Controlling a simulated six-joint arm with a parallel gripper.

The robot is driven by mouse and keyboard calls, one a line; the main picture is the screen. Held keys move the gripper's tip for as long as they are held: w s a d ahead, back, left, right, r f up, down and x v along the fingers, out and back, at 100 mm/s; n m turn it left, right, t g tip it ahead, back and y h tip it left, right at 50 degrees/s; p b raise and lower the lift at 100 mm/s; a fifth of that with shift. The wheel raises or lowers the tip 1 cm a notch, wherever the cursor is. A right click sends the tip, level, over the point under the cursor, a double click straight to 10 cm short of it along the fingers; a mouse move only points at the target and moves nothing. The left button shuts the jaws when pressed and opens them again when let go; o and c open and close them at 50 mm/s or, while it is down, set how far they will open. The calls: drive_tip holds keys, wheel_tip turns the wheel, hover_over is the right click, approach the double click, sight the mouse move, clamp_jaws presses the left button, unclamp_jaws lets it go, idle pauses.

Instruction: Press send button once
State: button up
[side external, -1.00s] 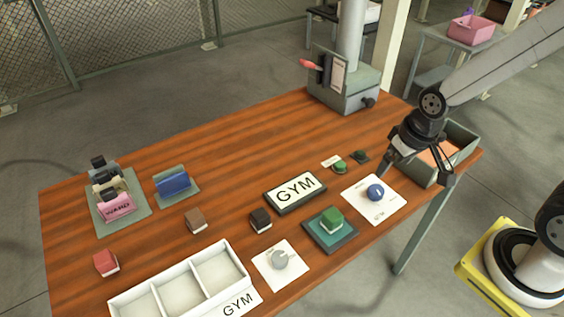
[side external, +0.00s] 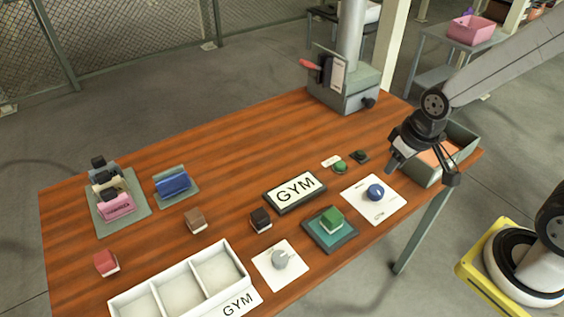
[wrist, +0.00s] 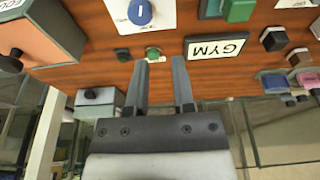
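A round green button (side external: 340,167) sits on the wooden table behind the blue knob card, with a small white label (side external: 331,161) beside it. A darker button (side external: 360,156) is to its right. In the wrist view the green button (wrist: 153,53) appears just beyond my fingertips, with the dark button (wrist: 123,55) to its left. The label is too small to read, so I cannot tell which button is send. My gripper (side external: 421,174) is to the right of the buttons, above the table's right end. Its two fingers (wrist: 163,60) are apart and empty.
A blue knob (side external: 375,192) on a white card is close to my gripper. A grey bin (side external: 462,140) is behind it. A GYM sign (side external: 295,192) and a green block (side external: 331,219) lie to the left. A grey lever machine (side external: 343,85) stands at the back.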

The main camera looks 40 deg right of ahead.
clamp_jaws()
idle(1.4)
